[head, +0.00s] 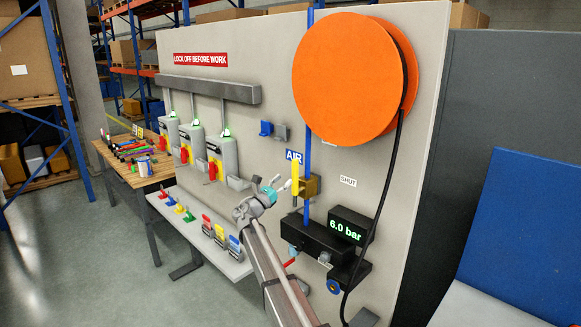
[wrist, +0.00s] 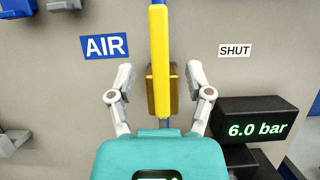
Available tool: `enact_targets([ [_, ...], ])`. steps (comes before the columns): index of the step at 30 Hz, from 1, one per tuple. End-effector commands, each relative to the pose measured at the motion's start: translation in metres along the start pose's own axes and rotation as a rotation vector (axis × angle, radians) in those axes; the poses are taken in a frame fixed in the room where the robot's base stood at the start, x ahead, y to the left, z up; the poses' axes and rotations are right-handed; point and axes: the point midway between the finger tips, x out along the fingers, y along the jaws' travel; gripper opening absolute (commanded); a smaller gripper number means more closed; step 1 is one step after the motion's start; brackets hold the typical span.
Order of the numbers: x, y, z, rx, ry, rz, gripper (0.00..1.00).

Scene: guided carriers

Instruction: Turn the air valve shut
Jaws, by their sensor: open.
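The air valve has a yellow lever (head: 295,176) on a brass body (head: 309,187), on a blue pipe beside the "AIR" label (head: 293,156). In the wrist view the lever (wrist: 160,62) stands upright, in line with the pipe. My gripper (wrist: 160,82) is open, with one finger on each side of the lever and brass body. In the head view my gripper (head: 284,184) is just left of the lever. A "SHUT" label (wrist: 235,50) is to the right of the valve. The gauge (wrist: 255,128) reads 6.0 bar.
An orange hose reel (head: 348,78) hangs above the valve, its black hose (head: 386,190) running down at right. The black gauge box (head: 349,226) juts out below. Isolators with red handles (head: 213,168) and a shelf with padlocks (head: 225,245) are at left.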

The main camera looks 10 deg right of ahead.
Motion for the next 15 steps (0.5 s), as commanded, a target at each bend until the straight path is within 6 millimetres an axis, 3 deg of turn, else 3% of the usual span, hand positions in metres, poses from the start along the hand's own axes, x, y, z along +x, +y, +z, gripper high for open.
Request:
enact_targets([
  [6, 0.037, 0.001, 0.002, -0.002, 0.0, -0.002, 0.66],
  [15, 0.067, 0.0, 0.001, -0.001, -0.001, -0.001, 0.66],
])
